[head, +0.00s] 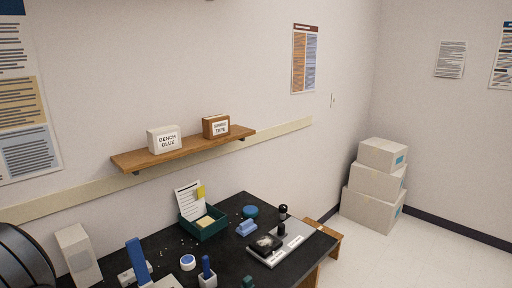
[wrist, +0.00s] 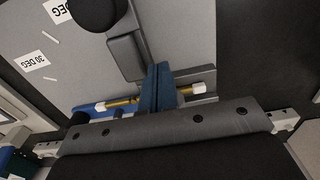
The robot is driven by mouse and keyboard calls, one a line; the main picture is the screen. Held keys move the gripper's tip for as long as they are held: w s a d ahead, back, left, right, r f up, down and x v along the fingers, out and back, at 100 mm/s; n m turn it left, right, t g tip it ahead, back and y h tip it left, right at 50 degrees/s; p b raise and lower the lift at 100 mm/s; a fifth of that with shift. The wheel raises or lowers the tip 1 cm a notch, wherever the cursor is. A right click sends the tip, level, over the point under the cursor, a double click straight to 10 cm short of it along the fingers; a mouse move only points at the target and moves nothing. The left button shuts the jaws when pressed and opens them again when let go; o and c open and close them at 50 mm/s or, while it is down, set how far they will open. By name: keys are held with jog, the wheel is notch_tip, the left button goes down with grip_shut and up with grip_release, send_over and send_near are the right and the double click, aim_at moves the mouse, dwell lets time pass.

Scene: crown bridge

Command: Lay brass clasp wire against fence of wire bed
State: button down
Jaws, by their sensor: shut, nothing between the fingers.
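In the wrist view, a thin brass rod with pale ends, seemingly the clasp wire (wrist: 122,102), runs across the picture behind my gripper (wrist: 160,88). The gripper's blue fingers are shut together with nothing between them, and they hide the middle of the wire. The wire's right end lies beside a grey ledge (wrist: 208,76), seemingly part of the wire bed. I cannot tell whether the wire touches a fence. A blue part (wrist: 92,107) lies along the wire's left stretch. The wire cannot be made out in the head view.
A grey plate (wrist: 90,75) marked "30 DEG" lies below, with a dark block (wrist: 126,58) and a black round knob (wrist: 100,8) near the fingers. In the head view, the black bench (head: 160,250) holds a green box (head: 205,232), blue pieces and a grey plate (head: 300,243).

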jog(key=shift+w+a, duration=0.2)
dwell(0.5)
jog(key=shift+w+a, duration=1.35)
jog(key=shift+s+d, duration=0.1)
jog(key=shift+d, duration=0.05)
jog(key=shift+s+d, duration=0.4)
jog(key=shift+s, duration=0.05)
notch_tip(320, 180, up, 7)
dwell(0.6)
jog(key=shift+f, duration=0.1)
notch_tip(320, 180, down, 6)
jog(key=shift+f, duration=0.5)
jog(key=shift+w+a+r, duration=0.1)
jog(key=shift+w+a, duration=0.15)
